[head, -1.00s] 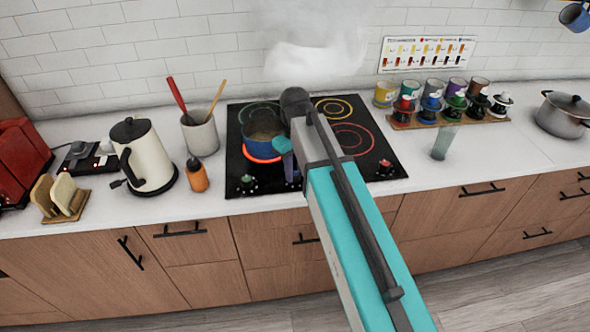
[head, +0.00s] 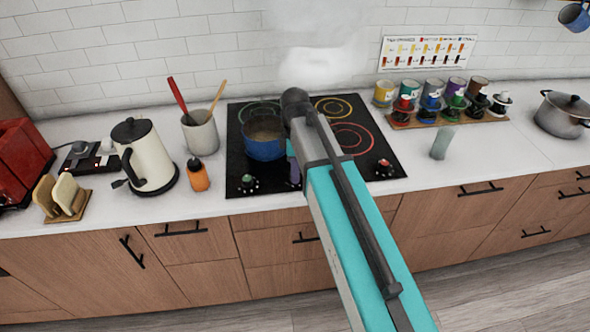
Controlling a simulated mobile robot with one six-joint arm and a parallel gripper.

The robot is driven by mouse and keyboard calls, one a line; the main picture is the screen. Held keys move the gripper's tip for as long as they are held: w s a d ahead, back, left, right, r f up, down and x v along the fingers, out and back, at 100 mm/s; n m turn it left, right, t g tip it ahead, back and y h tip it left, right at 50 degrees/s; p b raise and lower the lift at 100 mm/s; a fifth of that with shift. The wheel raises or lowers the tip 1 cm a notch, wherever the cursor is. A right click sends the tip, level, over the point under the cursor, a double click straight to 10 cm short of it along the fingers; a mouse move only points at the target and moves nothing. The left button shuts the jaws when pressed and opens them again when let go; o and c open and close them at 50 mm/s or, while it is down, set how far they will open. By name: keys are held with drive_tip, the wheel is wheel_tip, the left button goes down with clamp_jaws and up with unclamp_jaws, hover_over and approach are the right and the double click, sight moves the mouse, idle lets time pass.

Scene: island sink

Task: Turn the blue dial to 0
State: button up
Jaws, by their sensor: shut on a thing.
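The black cooktop (head: 236,150) is set in the white counter and has dials along its front edge. A green dial (head: 250,184) is at its left and a red dial (head: 385,168) at its right. My gripper (head: 293,173) is low at the front edge between them, mostly behind my arm, and shut. The blue dial is hidden at the gripper, so its pointer and number cannot be read. A blue pot (head: 264,149) stands on the front left burner, with no glow showing under it.
An orange bottle (head: 198,177), a utensil crock (head: 200,132) and a white kettle (head: 146,160) stand left of the cooktop. A glass (head: 442,144), a rack of cups (head: 420,120) and a grey pot (head: 565,115) are at the right. Pale steam hangs above.

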drive_tip(key=shift+n, duration=0.7)
drive_tip(key=o, duration=1.1)
drive_tip(key=shift+c, duration=0.2)
drive_tip(key=shift+r, duration=0.15)
wheel_tip(320, 180, up, 14)
drive_tip(key=b, duration=0.3)
drive_tip(key=shift+f, duration=0.2)
drive_tip(key=shift+f, duration=0.1)
